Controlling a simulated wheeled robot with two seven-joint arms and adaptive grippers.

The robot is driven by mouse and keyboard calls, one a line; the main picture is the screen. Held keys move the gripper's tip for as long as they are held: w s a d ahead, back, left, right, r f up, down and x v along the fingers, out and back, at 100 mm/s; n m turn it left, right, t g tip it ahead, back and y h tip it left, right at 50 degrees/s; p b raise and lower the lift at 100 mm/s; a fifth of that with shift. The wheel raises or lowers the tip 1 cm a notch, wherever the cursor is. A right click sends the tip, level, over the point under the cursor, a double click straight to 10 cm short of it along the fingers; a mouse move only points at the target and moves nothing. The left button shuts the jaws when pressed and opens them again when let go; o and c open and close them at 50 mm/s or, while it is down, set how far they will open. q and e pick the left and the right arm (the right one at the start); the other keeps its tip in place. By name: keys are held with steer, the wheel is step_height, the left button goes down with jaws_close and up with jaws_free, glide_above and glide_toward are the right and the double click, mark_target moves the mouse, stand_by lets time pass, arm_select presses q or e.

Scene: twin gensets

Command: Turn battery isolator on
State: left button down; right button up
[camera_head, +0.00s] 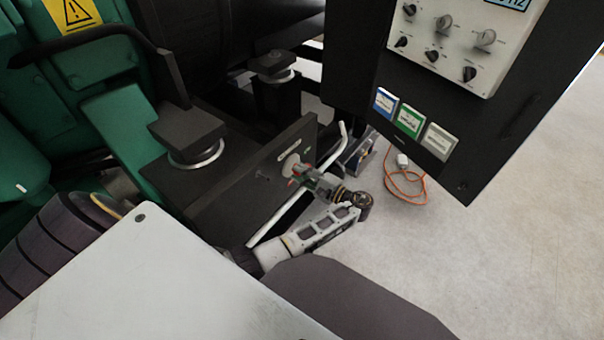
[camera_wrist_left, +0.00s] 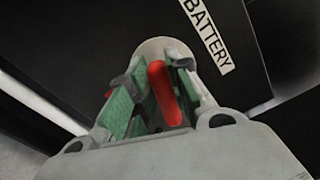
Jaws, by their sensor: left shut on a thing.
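The battery isolator (camera_head: 290,165) is a pale round disc with a red handle, mounted on a dark upright plate beside the genset. In the left wrist view its red handle (camera_wrist_left: 165,94) stands between the green-padded fingers, with a "BATTERY" label (camera_wrist_left: 206,35) beside the disc. My left gripper (camera_head: 308,178) is at the isolator and shut on the red handle; it also shows in the left wrist view (camera_wrist_left: 158,100). The fingers partly cover the disc. The handle's on or off marking cannot be read. My right gripper is not in view.
A black control panel (camera_head: 440,60) with several knobs hangs close at the upper right, with blue, green and white labels. The green genset (camera_head: 105,60) stands at the left. An orange cable (camera_head: 405,185) lies on the floor (camera_head: 500,260), which is otherwise clear at the right.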

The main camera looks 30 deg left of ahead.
arm_select(q)
steer(key=n, duration=0.2)
steer(key=n+b, duration=0.1)
steer(key=n, duration=0.1)
steer(key=shift+s+f+b, duration=0.15)
steer(key=shift+f+b, duration=0.15)
steer(key=shift+f, duration=0.05)
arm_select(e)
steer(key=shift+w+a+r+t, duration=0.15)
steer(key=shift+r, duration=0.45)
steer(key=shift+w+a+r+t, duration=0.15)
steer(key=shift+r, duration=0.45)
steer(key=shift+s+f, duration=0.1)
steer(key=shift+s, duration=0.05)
arm_select(q)
steer(key=c, duration=1.3)
jaws_free()
steer(key=shift+r, duration=0.2)
